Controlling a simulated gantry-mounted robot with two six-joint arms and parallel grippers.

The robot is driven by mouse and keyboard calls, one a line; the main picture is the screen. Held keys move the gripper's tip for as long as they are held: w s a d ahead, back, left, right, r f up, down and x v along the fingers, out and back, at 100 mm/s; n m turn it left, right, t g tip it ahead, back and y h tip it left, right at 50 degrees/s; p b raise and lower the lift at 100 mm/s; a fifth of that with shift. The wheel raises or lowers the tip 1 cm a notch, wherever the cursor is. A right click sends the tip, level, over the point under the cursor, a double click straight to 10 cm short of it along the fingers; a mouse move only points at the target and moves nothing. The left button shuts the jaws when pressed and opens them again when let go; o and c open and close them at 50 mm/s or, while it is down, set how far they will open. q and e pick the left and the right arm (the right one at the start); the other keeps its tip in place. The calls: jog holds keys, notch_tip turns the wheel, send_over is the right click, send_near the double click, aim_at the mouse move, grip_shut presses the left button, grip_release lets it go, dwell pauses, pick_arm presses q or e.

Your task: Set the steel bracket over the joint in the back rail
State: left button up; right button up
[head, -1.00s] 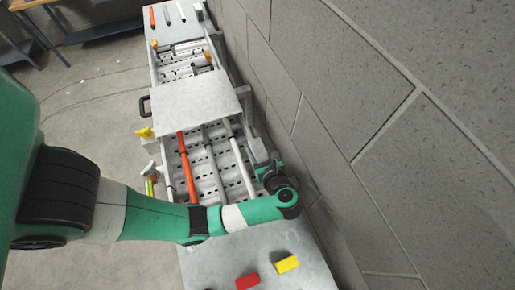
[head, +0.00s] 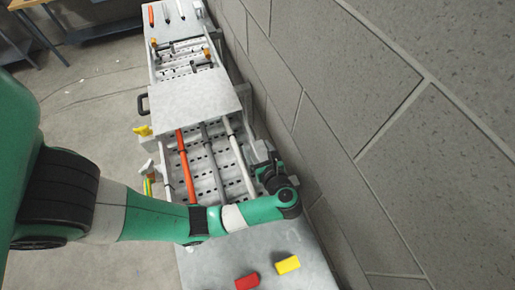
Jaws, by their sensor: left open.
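My left gripper (head: 263,160), dark and partly hidden by its own wrist, is low over the wall-side edge of the long drive row. Its jaws are open, but its fingertips are hard to make out. The back rail (head: 242,123) runs along the wall side of the row. A small grey piece shows right at the gripper; I cannot tell whether it is the steel bracket or part of the row. The joint in the rail cannot be made out. My right gripper is not in view.
A grey plate (head: 190,102) covers the row's middle. An orange bar (head: 186,165) and grey bars lie in the tray. A red block (head: 247,282) and a yellow block (head: 288,265) lie on the near plate. The block wall (head: 380,130) stands close on the right.

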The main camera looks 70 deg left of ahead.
aim_at(258, 147)
pick_arm(q)
jog(key=shift+r+p, duration=0.35)
jog(key=shift+r, duration=0.05)
jog(key=shift+r+p, duration=0.55)
jog(key=shift+p, duration=0.1)
jog(key=d, duration=0.1)
jog(key=d+b, duration=0.2)
jog(key=d, duration=0.1)
jog(key=shift+w+r, duration=0.2)
jog(key=shift+r, duration=0.1)
jog(key=v, duration=0.2)
jog(key=shift+d+r+p, duration=0.2)
jog(key=shift+r+p, duration=0.15)
jog(key=shift+p, duration=0.05)
jog(key=p+v, duration=0.2)
jog(key=p, duration=0.1)
jog(key=p+v, duration=0.2)
jog(key=p, duration=0.2)
jog(key=shift+r, duration=0.4)
jog(key=shift+d+p, duration=0.35)
jog(key=shift+p, duration=0.2)
jog(key=shift+s+d+f, duration=0.1)
jog(key=shift+d+f, duration=0.1)
jog(key=shift+d, duration=0.05)
jog(key=shift+f, duration=0.1)
